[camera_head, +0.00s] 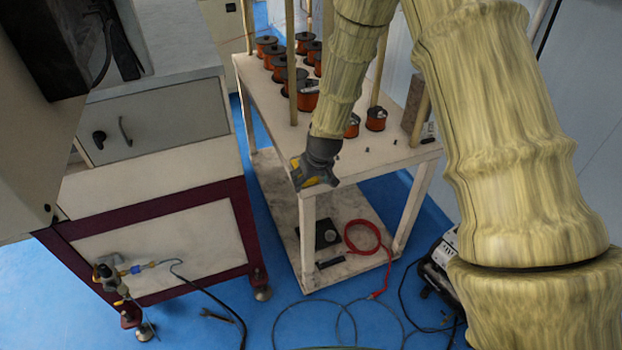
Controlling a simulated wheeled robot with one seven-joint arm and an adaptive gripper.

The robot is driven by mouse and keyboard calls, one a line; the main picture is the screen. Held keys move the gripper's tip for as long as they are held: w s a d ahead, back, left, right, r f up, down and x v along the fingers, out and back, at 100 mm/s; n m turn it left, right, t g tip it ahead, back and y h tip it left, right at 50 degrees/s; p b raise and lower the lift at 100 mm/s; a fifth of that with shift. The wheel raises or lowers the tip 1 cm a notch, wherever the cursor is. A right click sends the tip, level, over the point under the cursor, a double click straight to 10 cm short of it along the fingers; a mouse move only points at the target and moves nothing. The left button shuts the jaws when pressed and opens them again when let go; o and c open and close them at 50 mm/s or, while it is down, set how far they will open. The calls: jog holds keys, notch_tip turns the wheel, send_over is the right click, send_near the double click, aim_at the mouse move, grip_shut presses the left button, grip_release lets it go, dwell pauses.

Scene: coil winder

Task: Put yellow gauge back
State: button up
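My gripper (314,180) is at the front left corner of the white cart (345,165), at about the height of its top shelf in the picture. It is dark grey and seen from above and behind. Small yellow patches show at its end; I cannot tell whether they are the yellow gauge or part of the gripper. The fingers are too small and hidden to show whether they are open or shut. No separate yellow gauge can be made out elsewhere.
Several orange and black wire spools (376,119) stand on the cart's top among upright posts. Its lower shelf has a black box (319,233) and a red cable (366,238). A cabinet (155,135) is at left. Cables lie on the blue floor (290,325).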

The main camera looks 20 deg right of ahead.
jog(key=shift+b+v, duration=0.7)
jog(key=shift+v, duration=5.4)
jog(key=s+f+g, duration=0.1)
jog(key=s+f, duration=0.7)
jog(key=f, duration=0.6)
jog(key=s+f+g, duration=0.1)
jog(key=s+f, duration=0.5)
jog(key=s, duration=0.4)
jog(key=s+a+f+g, duration=0.1)
jog(key=s+f, duration=0.6)
jog(key=s, duration=0.3)
jog(key=s+a+f+g, duration=0.1)
jog(key=s+f, duration=0.5)
jog(key=s, duration=0.4)
jog(key=shift+a+f+m+g, duration=0.15)
jog(key=shift+m+g, duration=0.15)
jog(key=shift+m, duration=0.1)
jog(key=shift+s, duration=0.1)
